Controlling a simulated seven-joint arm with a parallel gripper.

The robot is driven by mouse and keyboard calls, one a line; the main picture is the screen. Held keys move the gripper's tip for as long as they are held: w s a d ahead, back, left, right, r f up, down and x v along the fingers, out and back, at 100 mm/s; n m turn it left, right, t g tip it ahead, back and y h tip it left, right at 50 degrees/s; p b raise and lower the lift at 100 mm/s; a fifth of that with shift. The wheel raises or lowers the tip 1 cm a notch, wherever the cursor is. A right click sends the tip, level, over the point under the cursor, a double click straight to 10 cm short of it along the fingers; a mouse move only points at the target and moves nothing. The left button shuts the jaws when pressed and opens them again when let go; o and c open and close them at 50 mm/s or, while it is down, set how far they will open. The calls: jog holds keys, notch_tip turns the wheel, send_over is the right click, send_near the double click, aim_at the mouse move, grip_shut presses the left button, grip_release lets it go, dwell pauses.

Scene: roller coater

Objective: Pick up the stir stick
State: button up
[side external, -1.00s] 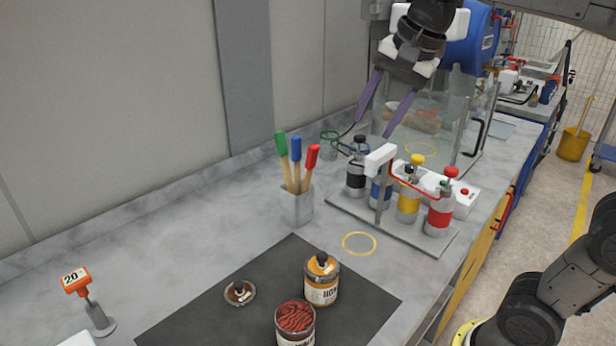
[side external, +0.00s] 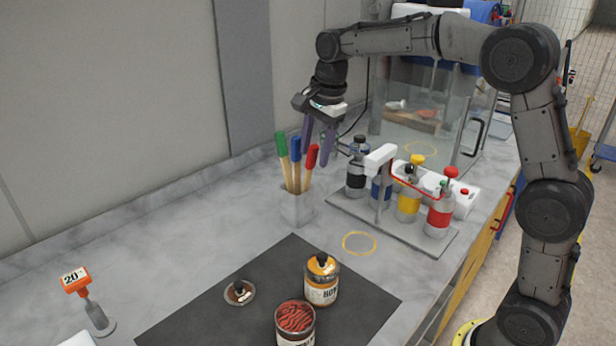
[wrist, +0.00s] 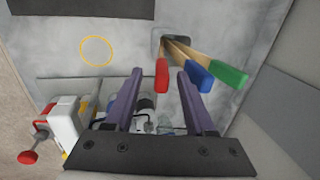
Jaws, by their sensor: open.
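Three wooden stir sticks stand in a grey cup (side external: 297,208) on the counter, leaning apart. They have a green-ended stick (side external: 281,145), a blue-ended stick (side external: 295,150) and a red-ended stick (side external: 312,157). My gripper (side external: 316,156) is open and empty, with its purple fingers pointing down by the red end. In the wrist view, the red end (wrist: 162,75) shows between the fingertips (wrist: 160,73). I cannot tell whether it is between them in depth. The blue end (wrist: 198,76) and green end (wrist: 230,75) lie to the right of the fingers.
A rack of colour bottles (side external: 408,205) with a white-topped post (side external: 380,160) stands right of the cup. A yellow ring (side external: 359,243) marks clear counter. The wall is behind.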

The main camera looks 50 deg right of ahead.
aim_at(310, 178)
jog(key=shift+x, duration=3.35)
jog(key=shift+r, duration=0.1)
grip_shut()
